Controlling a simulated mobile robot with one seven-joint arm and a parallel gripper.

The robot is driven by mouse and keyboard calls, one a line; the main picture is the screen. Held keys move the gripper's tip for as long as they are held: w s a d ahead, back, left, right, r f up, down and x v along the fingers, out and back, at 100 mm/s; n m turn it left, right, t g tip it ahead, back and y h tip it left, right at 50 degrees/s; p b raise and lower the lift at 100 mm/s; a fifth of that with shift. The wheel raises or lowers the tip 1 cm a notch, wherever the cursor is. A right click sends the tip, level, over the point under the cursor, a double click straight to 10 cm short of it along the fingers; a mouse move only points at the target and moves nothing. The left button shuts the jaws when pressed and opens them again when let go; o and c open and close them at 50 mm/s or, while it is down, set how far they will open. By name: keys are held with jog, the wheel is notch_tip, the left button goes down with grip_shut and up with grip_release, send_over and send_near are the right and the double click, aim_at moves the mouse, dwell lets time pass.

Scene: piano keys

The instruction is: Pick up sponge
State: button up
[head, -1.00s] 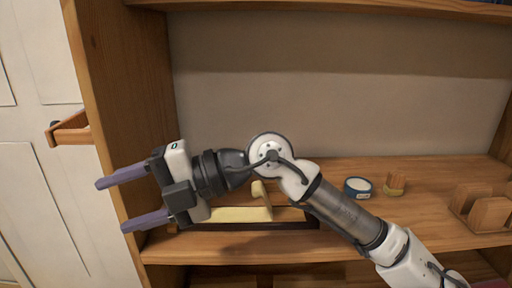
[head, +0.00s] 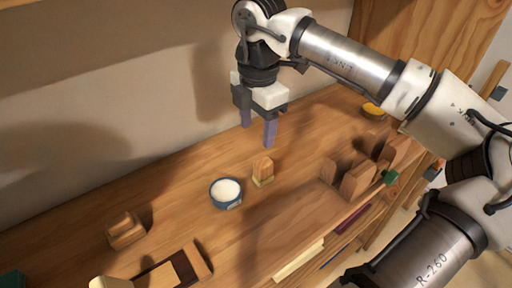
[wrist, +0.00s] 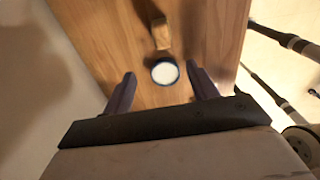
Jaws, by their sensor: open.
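A small tan block with a yellowish base (head: 263,171) stands on the wooden shelf; it may be the sponge, but I cannot tell for sure. It also shows near the top of the wrist view (wrist: 160,34). My gripper (head: 257,135) is open and empty, pointing down above the shelf, with its purple fingers apart from the block. In the wrist view, a round blue container with a white top (wrist: 164,72) appears between the fingertips, and the block lies beyond it.
The blue container (head: 226,193) stands just left of the block. A wooden rack with upright slats (head: 357,181) is to the right, with a yellow round item (head: 374,111) behind it. A wooden holder (head: 126,231) stands at left. The back wall (head: 150,110) is close behind.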

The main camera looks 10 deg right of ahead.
aim_at(264, 162)
jog(key=f, duration=0.2)
jog(key=f+p, duration=0.1)
jog(key=f, duration=0.2)
jog(key=d+f, duration=0.1)
jog(key=f, duration=0.2)
jog(key=shift+f, duration=0.2)
jog(key=f, duration=0.1)
jog(key=f+p, duration=0.2)
jog(key=f, duration=0.1)
jog(key=shift+d, duration=0.35)
jog(key=shift+f, duration=0.6)
jog(key=c, duration=1.1)
jog(key=shift+o, duration=0.2)
notch_tip(264, 162, up, 10)
jog(key=shift+r+b, duration=0.1)
jog(key=shift+b, duration=0.85)
jog(key=o, duration=0.4)
jog(key=c, duration=0.3)
